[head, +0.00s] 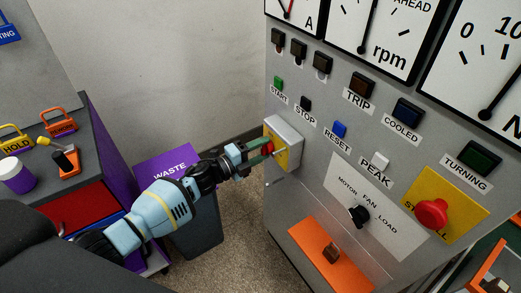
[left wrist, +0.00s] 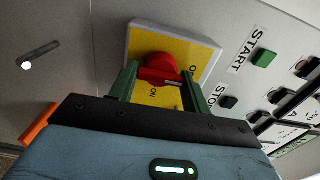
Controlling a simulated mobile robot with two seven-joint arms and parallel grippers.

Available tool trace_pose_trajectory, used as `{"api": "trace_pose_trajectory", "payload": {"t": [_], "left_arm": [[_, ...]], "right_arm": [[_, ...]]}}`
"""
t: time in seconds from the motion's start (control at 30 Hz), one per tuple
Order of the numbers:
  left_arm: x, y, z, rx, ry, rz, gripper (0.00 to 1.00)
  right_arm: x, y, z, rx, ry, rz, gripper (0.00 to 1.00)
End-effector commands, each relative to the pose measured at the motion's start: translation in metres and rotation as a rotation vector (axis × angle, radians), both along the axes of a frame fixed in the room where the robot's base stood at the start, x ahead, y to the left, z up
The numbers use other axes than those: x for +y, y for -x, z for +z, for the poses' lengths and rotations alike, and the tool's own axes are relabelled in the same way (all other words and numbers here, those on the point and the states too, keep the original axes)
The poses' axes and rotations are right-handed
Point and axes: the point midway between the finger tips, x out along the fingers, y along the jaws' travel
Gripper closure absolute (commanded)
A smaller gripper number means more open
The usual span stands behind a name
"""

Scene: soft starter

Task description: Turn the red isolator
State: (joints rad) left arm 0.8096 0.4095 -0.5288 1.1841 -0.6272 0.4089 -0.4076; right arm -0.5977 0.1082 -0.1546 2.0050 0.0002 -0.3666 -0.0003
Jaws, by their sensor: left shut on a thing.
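The red isolator (left wrist: 160,72) is a round red knob with a grip bar on a yellow plate (left wrist: 200,52) in a grey box. The box sits on the left edge of the grey panel in the head view, where the red isolator (head: 268,147) is partly hidden by my gripper. My left gripper (head: 262,149) is at the knob. In the left wrist view its green fingers (left wrist: 160,82) stand on both sides of the red knob, shut on it. The bar lies roughly level in that view, between the fingers. My right gripper is not in view.
The panel carries a start button (head: 279,83), a stop button (head: 305,103), a black selector (head: 358,214) and a red stop mushroom (head: 432,213). A waste bin (head: 195,232) stands below my left arm. A bench with padlocks (head: 60,121) is at the left.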

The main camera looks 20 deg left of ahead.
Motion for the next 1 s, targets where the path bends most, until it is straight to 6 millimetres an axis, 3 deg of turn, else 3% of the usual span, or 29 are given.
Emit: {"api": "trace_pose_trajectory", "payload": {"t": [0.1,0.13,0.2,0.57,1.0], "left_arm": [[0.0,0.0,-0.001,0.003,0.004,0.001,0.75],[0.0,0.0,-0.001,0.003,0.004,0.001,0.51],[0.0,0.0,0.0,0.003,0.004,0.001,0.42],[0.003,0.003,-0.001,0.002,0.001,0.001,0.41],[0.041,0.052,-0.001,0.003,0.001,0.001,0.41]], "right_arm": [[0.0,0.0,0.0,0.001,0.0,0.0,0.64],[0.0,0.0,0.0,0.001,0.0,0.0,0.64],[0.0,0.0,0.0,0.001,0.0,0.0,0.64],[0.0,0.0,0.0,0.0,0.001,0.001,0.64],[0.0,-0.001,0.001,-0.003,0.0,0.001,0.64]]}}
